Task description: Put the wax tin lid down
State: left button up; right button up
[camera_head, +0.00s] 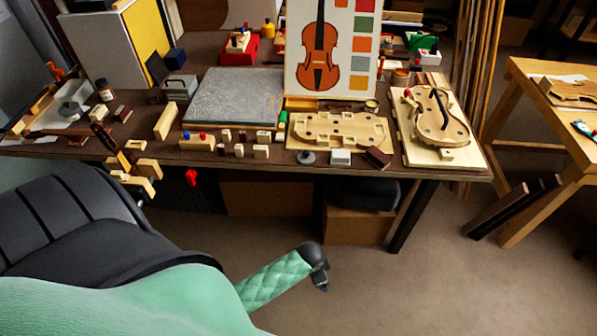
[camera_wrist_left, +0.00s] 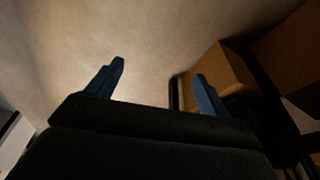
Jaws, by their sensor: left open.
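My left gripper (camera_head: 321,282) hangs in front of the bench, below the tabletop, pointing down. In the left wrist view its two blue fingers (camera_wrist_left: 159,72) stand wide apart with nothing between them, over bare floor. I cannot pick out the wax tin lid for certain. A small round tin (camera_head: 371,105) with a pale tan top stands behind the pale violin form. A dark grey round piece (camera_head: 306,157) lies at the front edge of the bench; I cannot tell what it is. My right gripper is not in view.
The bench (camera_head: 225,157) is crowded with wooden blocks, a grey slab (camera_head: 233,97), a violin form (camera_head: 336,130) and a violin body (camera_head: 437,117). Cardboard boxes (camera_head: 357,225) stand under it. The floor (camera_head: 400,290) in front is clear. Another table (camera_head: 530,95) stands at the right.

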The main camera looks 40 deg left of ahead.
pick_arm(q)
jog(key=s+d+f+n, duration=0.1)
jog(key=s+f+n, duration=0.2)
jog(key=s+f, duration=0.2)
jog(key=s+d+f+n+g+y, duration=0.1)
jog(key=s+f, duration=0.4)
jog(key=s, duration=0.7)
jog(key=shift+d+n, duration=0.4)
jog(key=shift+n, duration=0.5)
